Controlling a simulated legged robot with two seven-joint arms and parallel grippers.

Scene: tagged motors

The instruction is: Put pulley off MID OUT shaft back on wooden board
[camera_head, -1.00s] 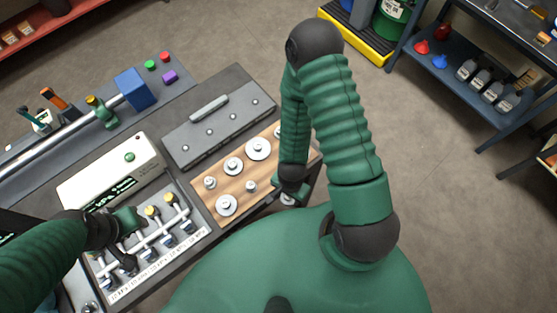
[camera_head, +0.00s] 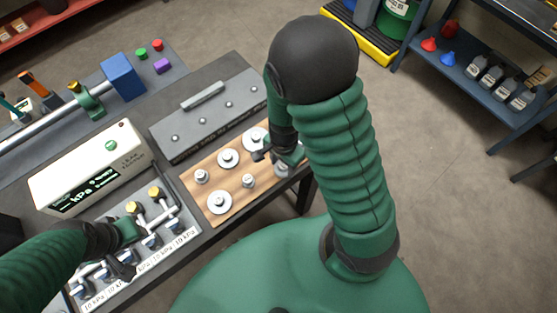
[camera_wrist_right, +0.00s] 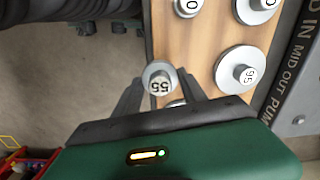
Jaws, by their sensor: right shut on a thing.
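My right gripper (camera_head: 272,160) is at the right end of the wooden board (camera_head: 236,185). In the right wrist view its two dark fingers (camera_wrist_right: 158,92) are shut on a small round metal pulley marked 55 (camera_wrist_right: 157,78). The pulley overlaps the board's edge in that view; its height above the board is unclear. Several other pulleys sit on the board, one marked 95 (camera_wrist_right: 241,75). The grey shaft housing (camera_head: 210,118) lies behind the board; the right wrist view shows its MID OUT lettering (camera_wrist_right: 295,60). My left gripper (camera_head: 122,248) is over the valve manifold, its jaw opening unclear.
A white gauge box reading kPa (camera_head: 92,172) stands left of the housing. The valve manifold (camera_head: 155,235) has several yellow-topped and metal fittings. A blue block (camera_head: 122,77) and coloured knobs are at the back. Open floor lies right of the bench.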

